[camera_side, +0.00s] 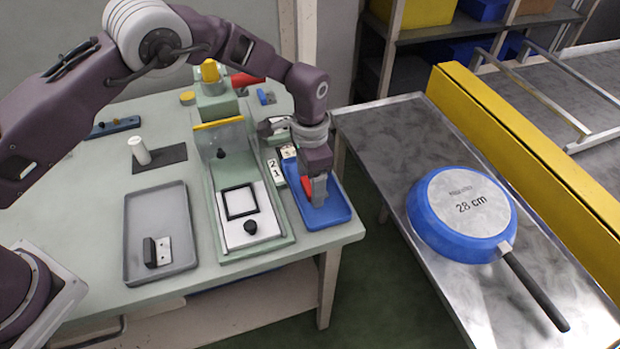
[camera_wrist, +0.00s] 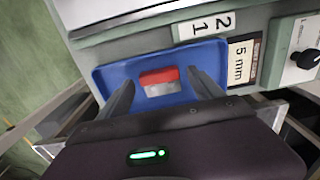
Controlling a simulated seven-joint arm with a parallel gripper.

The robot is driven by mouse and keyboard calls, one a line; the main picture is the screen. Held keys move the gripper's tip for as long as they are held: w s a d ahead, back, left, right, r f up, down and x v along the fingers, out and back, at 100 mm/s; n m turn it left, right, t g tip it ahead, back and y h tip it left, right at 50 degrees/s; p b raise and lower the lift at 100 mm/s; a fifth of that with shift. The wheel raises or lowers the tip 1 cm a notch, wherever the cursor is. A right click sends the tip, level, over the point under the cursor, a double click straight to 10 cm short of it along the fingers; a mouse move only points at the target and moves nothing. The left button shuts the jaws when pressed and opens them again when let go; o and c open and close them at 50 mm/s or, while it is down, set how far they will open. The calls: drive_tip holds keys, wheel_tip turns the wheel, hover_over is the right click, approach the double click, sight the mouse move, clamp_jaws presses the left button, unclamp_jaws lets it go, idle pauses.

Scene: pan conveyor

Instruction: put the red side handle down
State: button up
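The red side handle (camera_wrist: 158,76), a small red block with a pale grey face, lies in the blue tray (camera_wrist: 150,110) in the wrist view. It also shows partly in the side view as a red patch (camera_side: 306,186) beside my fingers. My gripper (camera_wrist: 162,80) is low over the tray, its two fingers spread on either side of the handle. Narrow gaps show between the fingertips and the handle, so it does not look gripped. In the side view my gripper (camera_side: 319,195) hides part of the handle and the blue tray (camera_side: 330,217).
Left of the blue tray is a green fixture (camera_side: 265,248) with a black knob. A grey tray (camera_side: 160,200) holding a small bracket lies farther left. A blue pan (camera_side: 430,225) marked 28 cm rests on the metal conveyor table (camera_side: 390,130) at right.

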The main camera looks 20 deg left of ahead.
drive_tip(key=shift+r, duration=0.1)
wheel_tip(320, 180, up, 12)
idle(0.4)
wheel_tip(320, 180, up, 14)
drive_tip(key=t, duration=0.2)
hover_over(310, 185)
drive_tip(key=s+a, duration=0.3)
drive_tip(key=s, duration=0.3)
drive_tip(key=s+a+r+n+t, duration=0.1)
drive_tip(key=s+a+r+n, duration=0.2)
drive_tip(key=s+a+r, duration=0.45)
drive_tip(key=s+a+f+n+t, duration=0.1)
drive_tip(key=s+a+f+n, duration=0.1)
drive_tip(key=s, duration=0.7)
drive_tip(key=s+a+f+n+t, duration=0.1)
drive_tip(key=s+a+f+n, duration=0.1)
drive_tip(key=s+a+n, duration=0.2)
drive_tip(key=s+a, duration=0.3)
drive_tip(key=s, duration=0.1)
drive_tip(key=shift+s+a+t, duration=0.15)
drive_tip(key=shift+s+t, duration=0.15)
drive_tip(key=shift+s, duration=0.05)
